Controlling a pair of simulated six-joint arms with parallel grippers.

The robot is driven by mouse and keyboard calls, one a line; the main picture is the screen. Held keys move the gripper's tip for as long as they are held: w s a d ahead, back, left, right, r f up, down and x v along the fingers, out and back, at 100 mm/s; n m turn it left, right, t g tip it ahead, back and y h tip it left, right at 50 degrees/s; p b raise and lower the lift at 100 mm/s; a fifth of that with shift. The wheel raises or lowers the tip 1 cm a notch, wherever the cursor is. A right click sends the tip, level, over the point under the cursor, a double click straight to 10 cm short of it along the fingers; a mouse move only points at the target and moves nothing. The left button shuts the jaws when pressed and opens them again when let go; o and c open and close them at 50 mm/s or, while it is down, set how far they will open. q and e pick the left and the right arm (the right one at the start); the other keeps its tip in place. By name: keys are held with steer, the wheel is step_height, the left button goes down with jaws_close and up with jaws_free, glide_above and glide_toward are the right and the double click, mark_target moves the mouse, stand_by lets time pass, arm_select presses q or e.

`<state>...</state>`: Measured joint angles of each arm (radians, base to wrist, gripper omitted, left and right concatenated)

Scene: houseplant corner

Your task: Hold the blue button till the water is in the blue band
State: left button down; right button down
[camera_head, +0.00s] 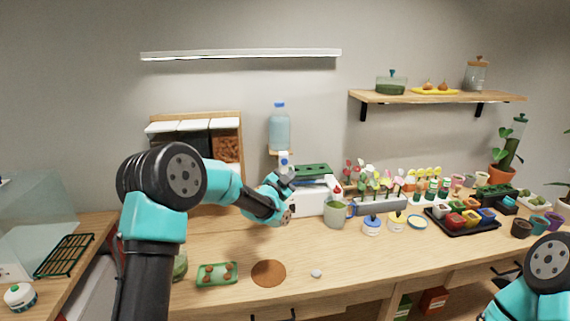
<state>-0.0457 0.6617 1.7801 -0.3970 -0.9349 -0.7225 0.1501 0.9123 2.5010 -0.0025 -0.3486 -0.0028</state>
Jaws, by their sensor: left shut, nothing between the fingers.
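My left gripper (288,174) is shut and empty, just below the button in the picture. I cannot tell whether it touches the button. A white device with a green top (313,171) stands right behind the gripper, partly hidden by it. A pale green jug (336,212) stands to its right. I cannot make out a blue band or a water level. My right gripper is out of view.
A green tray (217,273), a brown round mat (268,273) and a small white item (316,273) lie at the front. Blue-lidded and yellow-lidded jars (372,225) and a black tray of coloured pots (438,215) stand right. The front middle is mostly clear.

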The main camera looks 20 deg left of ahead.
mark_target(285, 164)
arm_select(q)
steer(key=shift+w+a, duration=0.6)
steer(key=shift+w, duration=0.6)
steer(key=shift+w+a, duration=0.6)
steer(key=shift+w, duration=0.65)
steer(key=shift+w+a, duration=0.6)
steer(key=shift+w, duration=0.6)
steer(key=shift+w+a, duration=0.15)
steer(key=shift+w, duration=0.2)
steer(key=shift+w+a, duration=0.25)
steer(key=shift+w, duration=0.2)
stand_by(3.5)
